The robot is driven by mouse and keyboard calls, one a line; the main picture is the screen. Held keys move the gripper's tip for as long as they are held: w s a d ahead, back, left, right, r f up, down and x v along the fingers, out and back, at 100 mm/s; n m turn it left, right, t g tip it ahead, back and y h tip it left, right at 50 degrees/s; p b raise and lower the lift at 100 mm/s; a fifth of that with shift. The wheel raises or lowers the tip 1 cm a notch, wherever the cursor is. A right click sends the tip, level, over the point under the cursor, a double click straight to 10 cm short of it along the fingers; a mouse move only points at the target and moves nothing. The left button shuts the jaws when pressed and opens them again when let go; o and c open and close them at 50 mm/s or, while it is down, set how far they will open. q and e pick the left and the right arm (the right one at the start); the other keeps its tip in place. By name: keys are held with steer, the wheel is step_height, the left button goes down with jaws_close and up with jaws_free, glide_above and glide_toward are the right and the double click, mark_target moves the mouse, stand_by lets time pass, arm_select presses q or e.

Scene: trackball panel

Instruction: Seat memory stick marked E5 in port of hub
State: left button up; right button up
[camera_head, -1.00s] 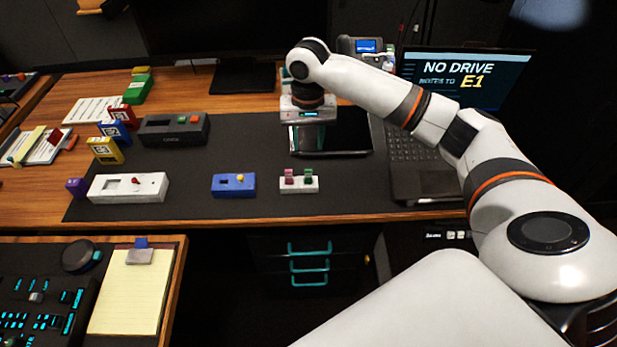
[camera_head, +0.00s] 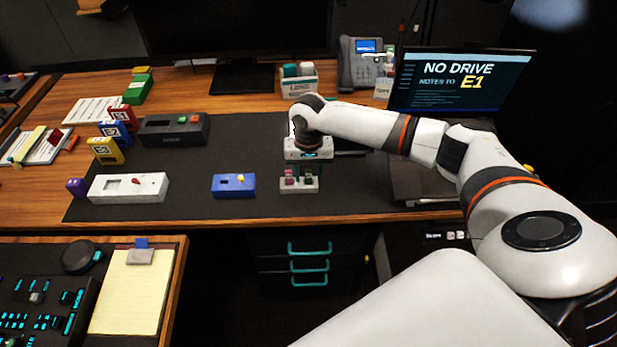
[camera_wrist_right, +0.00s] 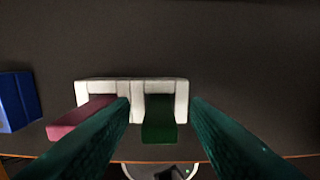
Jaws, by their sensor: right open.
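A small white holder (camera_head: 299,187) stands near the front of the dark desk mat with a pink stick (camera_head: 289,177) and a green stick (camera_head: 309,178) upright in it. It also shows in the right wrist view (camera_wrist_right: 137,85), with the pink stick (camera_wrist_right: 80,117) and green stick (camera_wrist_right: 160,120). No E5 marking is readable on either. My right gripper (camera_head: 300,170) is above the holder; in its wrist view the open teal fingers (camera_wrist_right: 160,104) lie either side of the green stick, apart from it. I cannot tell which device is the hub. My left gripper is out of view.
A blue box (camera_head: 234,185), a white slotted box (camera_head: 128,187) and a dark device (camera_head: 173,130) with coloured buttons stand to the left. The laptop screen (camera_head: 461,80) at right reads "NO DRIVE". Bare mat lies between blue box and holder.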

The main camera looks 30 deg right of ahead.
jaws_close()
steer(key=shift+r, duration=0.15)
